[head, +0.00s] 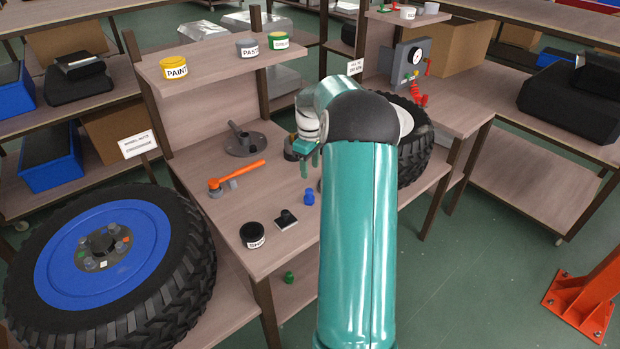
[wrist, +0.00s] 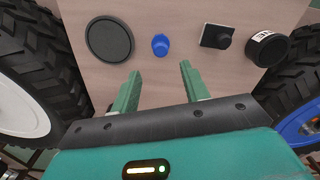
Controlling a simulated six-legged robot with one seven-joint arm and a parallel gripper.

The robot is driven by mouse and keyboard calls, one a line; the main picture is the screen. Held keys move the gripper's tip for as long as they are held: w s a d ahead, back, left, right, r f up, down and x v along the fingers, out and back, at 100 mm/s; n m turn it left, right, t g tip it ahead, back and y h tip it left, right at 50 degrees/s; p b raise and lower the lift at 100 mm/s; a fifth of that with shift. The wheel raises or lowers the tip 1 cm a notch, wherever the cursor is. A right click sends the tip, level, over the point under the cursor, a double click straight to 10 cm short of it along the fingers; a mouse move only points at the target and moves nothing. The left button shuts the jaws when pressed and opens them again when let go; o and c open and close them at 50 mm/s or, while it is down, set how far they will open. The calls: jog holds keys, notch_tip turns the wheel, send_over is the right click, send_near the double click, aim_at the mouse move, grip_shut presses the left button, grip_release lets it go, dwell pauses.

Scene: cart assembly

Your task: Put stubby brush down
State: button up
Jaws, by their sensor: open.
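My gripper (wrist: 160,82) is open, with its two green fingers apart and nothing between them. In the head view it (head: 307,160) hangs above the workbench, partly hidden by my arm. The small black block with a round knob (head: 285,219), perhaps the stubby brush, rests on the bench apart from my fingers; it also shows in the wrist view (wrist: 216,37). A small blue knobbed piece (head: 309,197) stands beside it, and is beyond the fingertips in the wrist view (wrist: 160,45). I cannot tell for sure which piece is the brush.
A black labelled tin (head: 253,235), an orange-handled tool (head: 237,175) and a grey flanged part (head: 245,140) are on the bench (head: 215,208). A dark disc (wrist: 109,39) lies left of the blue piece. Large wheels flank the bench, one with a blue hub (head: 110,215).

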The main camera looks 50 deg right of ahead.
jog(key=s+a+r+t+h, duration=0.1)
jog(key=a+r, duration=0.7)
jog(key=a, duration=0.4)
jog(key=s+a+r+t+h, duration=0.1)
jog(key=s+a+r, duration=0.1)
jog(key=a+r, duration=0.8)
jog(key=s+a+f+m+t+y, duration=0.1)
jog(key=s+a+m+t+y, duration=0.1)
jog(key=s+a, duration=1.5)
jog(key=a+t, duration=0.1)
jog(key=a, duration=0.2)
jog(key=shift+s+f+t, duration=0.15)
jog(key=shift+s+t, duration=0.15)
jog(key=shift+s, duration=0.05)
jog(key=shift+d, duration=0.1)
